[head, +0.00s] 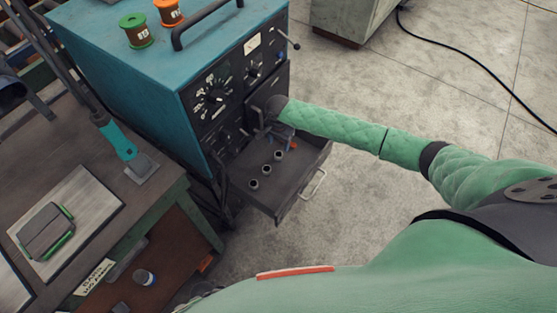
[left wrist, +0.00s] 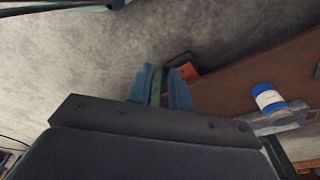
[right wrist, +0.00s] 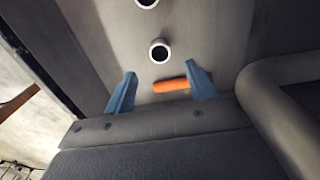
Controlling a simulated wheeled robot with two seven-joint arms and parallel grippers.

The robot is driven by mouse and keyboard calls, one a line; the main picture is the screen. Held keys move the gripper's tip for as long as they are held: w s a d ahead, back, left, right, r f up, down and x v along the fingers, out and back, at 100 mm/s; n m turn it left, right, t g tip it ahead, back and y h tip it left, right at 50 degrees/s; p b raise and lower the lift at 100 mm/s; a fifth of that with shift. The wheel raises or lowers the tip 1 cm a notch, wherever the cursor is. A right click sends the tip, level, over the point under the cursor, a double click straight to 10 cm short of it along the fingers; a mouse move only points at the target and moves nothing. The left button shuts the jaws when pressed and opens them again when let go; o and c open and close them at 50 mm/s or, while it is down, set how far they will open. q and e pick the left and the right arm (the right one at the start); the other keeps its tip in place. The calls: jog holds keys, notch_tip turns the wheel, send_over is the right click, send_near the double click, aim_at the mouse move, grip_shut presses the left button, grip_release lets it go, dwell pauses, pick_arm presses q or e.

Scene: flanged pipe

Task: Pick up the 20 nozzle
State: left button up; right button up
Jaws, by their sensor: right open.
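Three short upright nozzles with dark openings stand in a row in the open drawer: a front one (head: 253,184), a middle one (head: 266,169) and a back one (head: 278,155). No size marks are readable. In the right wrist view, one nozzle (right wrist: 160,50) stands beyond the fingertips and another (right wrist: 146,3) is cut by the top edge. My right gripper (right wrist: 160,83) is open and empty above the drawer. An orange cylinder (right wrist: 171,86) appears between its fingers, apparently lying below. My left gripper (left wrist: 160,68) is slightly open and empty, over the floor beside the workbench.
The drawer (head: 290,203) extends from a blue welding machine (head: 110,55); its handle (head: 314,184) faces the open floor. Two spools, green (head: 137,30) and orange (head: 169,11), stand on top. The workbench (head: 160,195) is at left, with a white-and-blue jar (left wrist: 268,98) on its lower shelf.

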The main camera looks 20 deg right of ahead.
aim_at(279, 154)
jog(key=shift+f, duration=0.6)
jog(key=shift+f+p, duration=0.8)
jog(key=shift+f, duration=2.95)
pick_arm(q)
jog(key=shift+s+a+f, duration=0.1)
jog(key=shift+a+f, duration=0.15)
jog(key=shift+f, duration=0.4)
jog(key=shift+s+a+f, duration=0.1)
jog(key=shift+a+f, duration=0.1)
jog(key=shift+f, duration=0.4)
pick_arm(e)
jog(key=shift+c, duration=0.5)
pick_arm(q)
jog(key=shift+w, duration=0.1)
pick_arm(e)
jog(key=c, duration=1)
